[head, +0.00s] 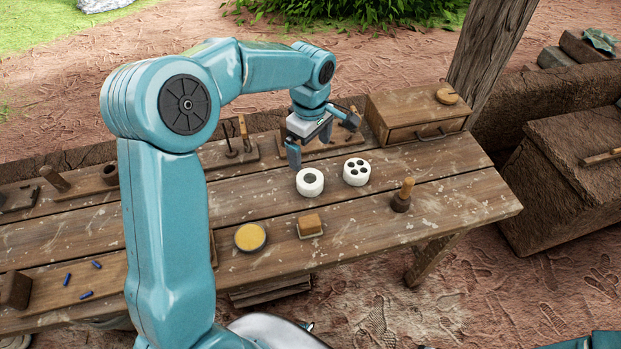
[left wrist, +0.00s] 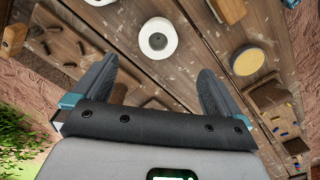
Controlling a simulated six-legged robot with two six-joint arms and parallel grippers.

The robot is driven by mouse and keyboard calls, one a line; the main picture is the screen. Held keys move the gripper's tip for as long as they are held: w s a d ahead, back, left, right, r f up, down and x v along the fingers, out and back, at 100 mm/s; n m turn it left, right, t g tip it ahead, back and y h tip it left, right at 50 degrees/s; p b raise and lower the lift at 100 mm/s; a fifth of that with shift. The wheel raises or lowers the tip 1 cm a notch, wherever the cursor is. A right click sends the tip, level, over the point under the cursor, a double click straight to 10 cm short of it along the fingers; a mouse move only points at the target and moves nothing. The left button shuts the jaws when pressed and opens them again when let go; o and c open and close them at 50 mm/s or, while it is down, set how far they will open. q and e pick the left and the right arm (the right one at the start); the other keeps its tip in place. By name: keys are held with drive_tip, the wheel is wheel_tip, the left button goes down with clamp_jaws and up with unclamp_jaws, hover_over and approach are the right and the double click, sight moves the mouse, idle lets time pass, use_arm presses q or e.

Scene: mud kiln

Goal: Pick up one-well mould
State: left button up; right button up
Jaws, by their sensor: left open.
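The one-well mould (head: 310,190) is a short white cylinder with a single dark well in its top, standing upright on the wooden bench. It also shows in the left wrist view (left wrist: 157,52), beyond the fingertips and roughly between their lines. My left gripper (head: 320,139) is open and empty, above the bench just behind the mould and apart from it. Its two dark fingers (left wrist: 158,72) show spread in the left wrist view. A similar white mould with several wells (head: 356,181) stands just right of the one-well mould. My right gripper is not in view.
A brown block (head: 310,224) and a round yellow-filled dish (head: 250,237) lie in front of the mould. A wooden-handled tool (head: 402,196) stands to the right. A wooden box (head: 412,121) and tool racks line the back edge. The bench (head: 455,200) is clear at right.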

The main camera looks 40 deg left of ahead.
use_arm(q)
hover_over(310, 178)
wheel_tip(310, 178, down, 6)
drive_tip(key=shift+r, duration=0.1)
drive_tip(key=shift+s+d+f, duration=0.2)
drive_tip(key=shift+s+f, duration=0.1)
drive_tip(key=shift+f, duration=0.15)
drive_tip(key=shift+w+a+f+p, duration=0.15)
drive_tip(key=shift+f+p, duration=0.2)
drive_tip(key=shift+f, duration=1)
drive_tip(key=shift+w+a+f+p, duration=0.1)
drive_tip(key=shift+f+p, duration=0.2)
drive_tip(key=shift+f, duration=1.05)
drive_tip(key=c, duration=1.2)
